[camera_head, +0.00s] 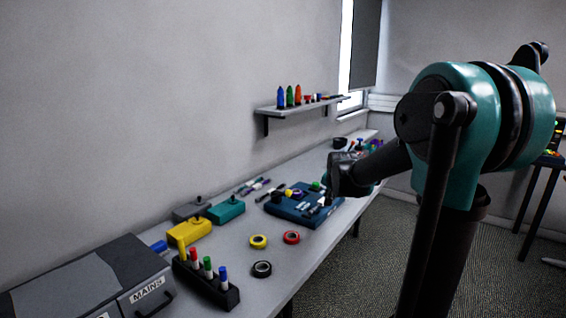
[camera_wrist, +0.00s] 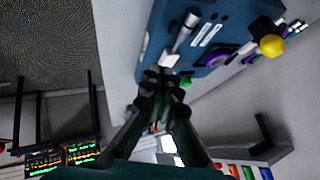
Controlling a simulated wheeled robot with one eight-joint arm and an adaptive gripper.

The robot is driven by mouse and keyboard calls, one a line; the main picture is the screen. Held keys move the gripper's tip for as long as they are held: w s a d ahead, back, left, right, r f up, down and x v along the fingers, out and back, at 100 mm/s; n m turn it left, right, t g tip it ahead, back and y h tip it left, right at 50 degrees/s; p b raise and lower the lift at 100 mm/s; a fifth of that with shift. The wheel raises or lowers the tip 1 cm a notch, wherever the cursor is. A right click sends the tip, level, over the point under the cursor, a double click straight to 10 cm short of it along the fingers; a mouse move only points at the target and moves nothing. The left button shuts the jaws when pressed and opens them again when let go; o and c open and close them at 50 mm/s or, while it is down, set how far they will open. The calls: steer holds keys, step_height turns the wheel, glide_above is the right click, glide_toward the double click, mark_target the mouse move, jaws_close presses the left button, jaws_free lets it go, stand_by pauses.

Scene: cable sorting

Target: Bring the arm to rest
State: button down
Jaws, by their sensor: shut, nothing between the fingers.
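My gripper (camera_wrist: 163,82) is shut and empty in the wrist view, with its fingers together. Its tips appear over the near edge of a dark blue board (camera_wrist: 152,38); whether they touch it I cannot tell. In the head view my arm reaches in from the right, and its dark wrist is beside the blue board (camera_head: 290,212) on the bench (camera_head: 325,230). The fingers are hard to make out there. The board carries a purple ring, a yellow knob and a silver-and-black plug-like part (camera_wrist: 184,34).
Yellow (camera_head: 258,241), red (camera_head: 291,237) and black (camera_head: 262,269) tape rolls lie on the bench. Nearer are a marker rack (camera_head: 205,284) and a grey MAINS box (camera_head: 95,280). A wall shelf (camera_head: 290,108) holds coloured bottles. Open floor (camera_head: 420,245) lies right of the bench.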

steer(key=s+f+n+g, duration=0.1)
steer(key=s+f, duration=0.4)
steer(key=s, duration=0.5)
steer(key=s+d+f+n+g, duration=0.1)
steer(key=s+f+n, duration=0.2)
steer(key=s, duration=0.8)
steer(key=s+d+f+n+g, duration=0.1)
steer(key=s+f+n+g, duration=0.1)
steer(key=s+f, duration=0.5)
steer(key=s+n, duration=0.1)
steer(key=s, duration=0.3)
steer(key=shift+s+f, duration=0.15)
steer(key=shift+f, duration=0.15)
